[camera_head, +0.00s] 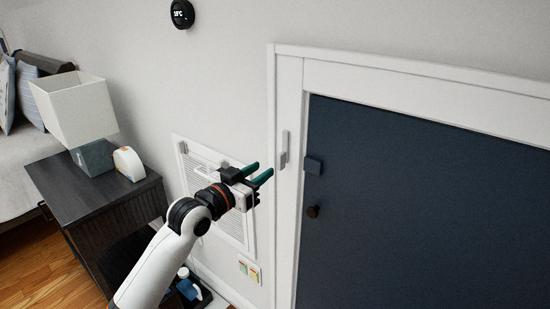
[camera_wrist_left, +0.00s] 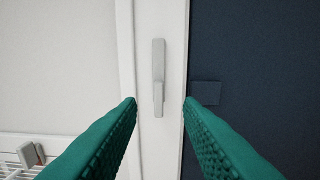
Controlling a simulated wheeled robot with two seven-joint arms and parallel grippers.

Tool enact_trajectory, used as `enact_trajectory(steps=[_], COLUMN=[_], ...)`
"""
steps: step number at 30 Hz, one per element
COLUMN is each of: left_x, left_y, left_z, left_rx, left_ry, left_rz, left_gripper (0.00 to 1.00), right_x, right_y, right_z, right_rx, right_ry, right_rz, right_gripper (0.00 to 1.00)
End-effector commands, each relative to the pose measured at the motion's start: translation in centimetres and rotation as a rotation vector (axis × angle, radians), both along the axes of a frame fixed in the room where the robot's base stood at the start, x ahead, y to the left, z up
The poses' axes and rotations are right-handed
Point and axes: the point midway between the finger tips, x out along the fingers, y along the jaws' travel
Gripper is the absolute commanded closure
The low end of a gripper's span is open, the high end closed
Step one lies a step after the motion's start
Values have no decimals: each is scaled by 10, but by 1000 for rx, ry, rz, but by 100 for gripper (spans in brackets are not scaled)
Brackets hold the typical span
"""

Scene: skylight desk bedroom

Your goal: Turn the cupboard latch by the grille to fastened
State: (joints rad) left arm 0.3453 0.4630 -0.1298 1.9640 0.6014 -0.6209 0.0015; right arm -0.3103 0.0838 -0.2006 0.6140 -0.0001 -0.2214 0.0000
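The latch (camera_head: 284,149) is a slim light grey bar on the white door frame, standing upright. It also shows upright in the left wrist view (camera_wrist_left: 158,78), between my fingertips in the picture. A small dark blue block (camera_head: 313,165) sits on the edge of the dark blue cupboard door (camera_head: 420,215), to the right of the latch. My left gripper (camera_head: 262,171) has green fingers, spread open and empty, just left of and slightly below the latch in the head view. No contact with the latch shows. My right gripper is not in view.
The white wall grille (camera_head: 240,225) is behind my left arm. A black nightstand (camera_head: 95,195) with a lamp (camera_head: 76,106) and a white clock-like object (camera_head: 129,163) stands at left.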

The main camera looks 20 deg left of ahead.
Motion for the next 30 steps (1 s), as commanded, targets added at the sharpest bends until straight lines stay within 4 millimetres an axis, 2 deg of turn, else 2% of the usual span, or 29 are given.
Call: enact_trajectory(steps=[1,6,12,24,26,30], left_x=[11,42,64,71,71,71], left_y=[-4,-16,-24,-26,-26,-26], left_z=[2,2,0,0,0,-1], left_rx=[-3,-2,-1,1,1,1], left_ry=[-1,0,0,0,1,1], left_rz=[-1,-1,-1,0,0,0], left_gripper=[67,67,67,67,75,98], right_x=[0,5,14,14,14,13], right_y=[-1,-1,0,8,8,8], right_z=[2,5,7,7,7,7], right_rx=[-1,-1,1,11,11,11], right_ry=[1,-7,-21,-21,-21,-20], right_rz=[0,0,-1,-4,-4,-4], right_gripper=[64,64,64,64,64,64])
